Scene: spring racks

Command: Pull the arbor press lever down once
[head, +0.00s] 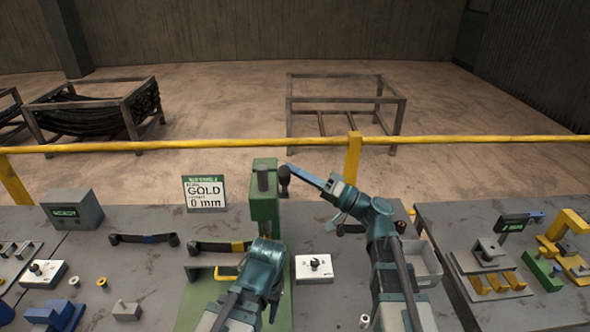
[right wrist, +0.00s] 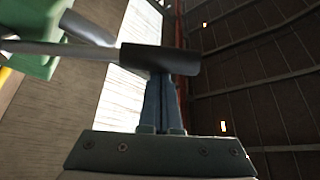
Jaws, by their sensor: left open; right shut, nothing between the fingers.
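The green arbor press (head: 264,208) stands in the middle of the bench. Its lever ends in a black handle (head: 284,180) at the press's upper right. In the right wrist view the black handle (right wrist: 160,59) lies across the tips of my right fingers, on a grey rod. My right gripper (head: 292,170) is shut with nothing between its blue fingers; its tips are at the handle, and I cannot tell whether they touch. My left gripper (head: 270,306) is open, low in front of the press, its fingers mostly hidden by my arm.
A sign (head: 205,191) reading "GOLD" and "0 mm" stands left of the press. A grey box (head: 73,210) with a green display is farther left. A white switch box (head: 314,268) and a grey bin (head: 422,262) lie to the right. A yellow rail (head: 230,144) runs behind.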

